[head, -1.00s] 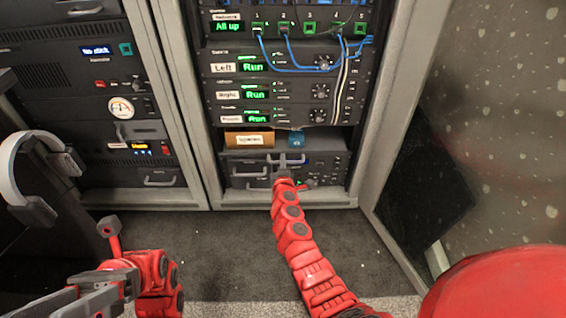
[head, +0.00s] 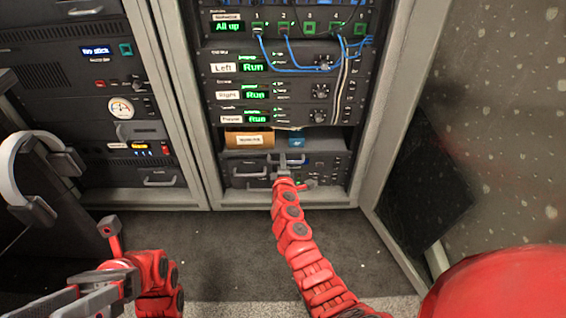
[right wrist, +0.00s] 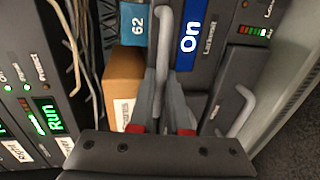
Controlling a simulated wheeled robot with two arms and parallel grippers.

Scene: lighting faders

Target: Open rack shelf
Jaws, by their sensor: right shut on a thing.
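The shelf unit (head: 243,170) is a dark panel with pale handles, low in the open rack. My right gripper (head: 286,168) reaches its front and is shut on a pale bar handle (right wrist: 161,45). In the right wrist view the fingers (right wrist: 167,105) sit on either side of the bar. A second handle (right wrist: 236,110) is beside it, free. My left gripper (head: 55,298) is at the lower left, away from the rack; its fingertips are not clear enough to judge.
Above the shelf front are an orange-brown box (head: 238,138) and a blue item (head: 296,139). Several amplifier units (head: 290,62) with blue cables are higher up. A neighbouring rack (head: 60,110) is on the left. A grey frame post (head: 385,90) borders the right. Dark floor (head: 220,240) lies clear in front.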

